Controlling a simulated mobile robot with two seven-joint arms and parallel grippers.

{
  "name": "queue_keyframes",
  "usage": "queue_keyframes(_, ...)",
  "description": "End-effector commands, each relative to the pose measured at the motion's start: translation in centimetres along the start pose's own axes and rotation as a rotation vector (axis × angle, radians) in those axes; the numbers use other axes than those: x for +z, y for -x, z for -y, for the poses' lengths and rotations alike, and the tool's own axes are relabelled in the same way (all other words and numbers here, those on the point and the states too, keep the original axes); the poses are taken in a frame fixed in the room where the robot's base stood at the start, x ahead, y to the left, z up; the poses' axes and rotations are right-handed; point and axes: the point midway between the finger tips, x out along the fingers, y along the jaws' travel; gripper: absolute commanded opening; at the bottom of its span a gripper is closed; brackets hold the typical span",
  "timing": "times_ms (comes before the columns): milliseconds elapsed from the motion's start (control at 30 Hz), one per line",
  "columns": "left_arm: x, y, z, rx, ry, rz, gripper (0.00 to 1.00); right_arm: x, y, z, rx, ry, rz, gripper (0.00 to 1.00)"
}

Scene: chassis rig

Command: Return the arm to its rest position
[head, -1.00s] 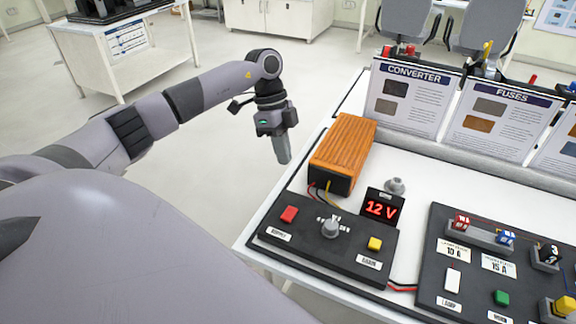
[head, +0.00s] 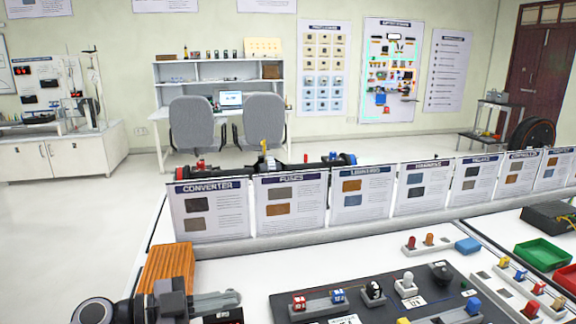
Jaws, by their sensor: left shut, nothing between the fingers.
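My left arm shows at the bottom left of the head view, with a round dark joint (head: 93,312) at the frame's edge. My left gripper (head: 236,297) points to the right, with its fingers together and nothing between them. It is in front of the bench's left end, close to the orange ribbed converter box (head: 168,262), and hides part of that box's lower side. I cannot tell whether it touches anything. The rest of the left arm is out of frame. My right gripper is not in view.
A row of upright cards, with the converter card (head: 208,228) at its left end, stands along the bench. A dark panel with fuses (head: 450,275) lies right of my gripper. A green tray (head: 543,254) is at the right. The floor left of the bench is clear.

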Motion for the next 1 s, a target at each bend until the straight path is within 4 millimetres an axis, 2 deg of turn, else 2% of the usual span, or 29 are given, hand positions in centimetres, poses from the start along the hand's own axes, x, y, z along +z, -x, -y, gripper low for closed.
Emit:
queue_keyframes(100,-2.2,-0.6,0.6,-0.221,0.022,-0.103,0.00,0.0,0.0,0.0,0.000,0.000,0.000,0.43)
queue_keyframes(267,-3.0,0.8,2.0,-0.527,0.091,-0.122,0.00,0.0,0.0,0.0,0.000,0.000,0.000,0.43)
queue_keyframes(433,-1.1,4.0,2.3,-0.813,0.221,-0.007,0.00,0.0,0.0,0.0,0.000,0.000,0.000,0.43)
queue_keyframes(567,1.8,7.0,0.8,-0.972,0.351,0.164,0.00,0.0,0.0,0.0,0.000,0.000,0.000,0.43)
queue_keyframes(667,4.2,9.2,-1.6,-1.045,0.464,0.330,0.00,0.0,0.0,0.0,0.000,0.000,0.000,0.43)
queue_keyframes(767,6.4,11.5,-5.1,-1.068,0.582,0.516,0.00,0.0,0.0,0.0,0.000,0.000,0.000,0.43)
queue_keyframes(900,8.5,14.1,-11.2,-1.013,0.746,0.781,0.00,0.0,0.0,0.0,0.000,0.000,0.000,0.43)
queue_keyframes(1000,9.0,15.6,-15.2,-0.934,0.838,0.933,0.00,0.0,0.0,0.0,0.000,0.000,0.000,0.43)
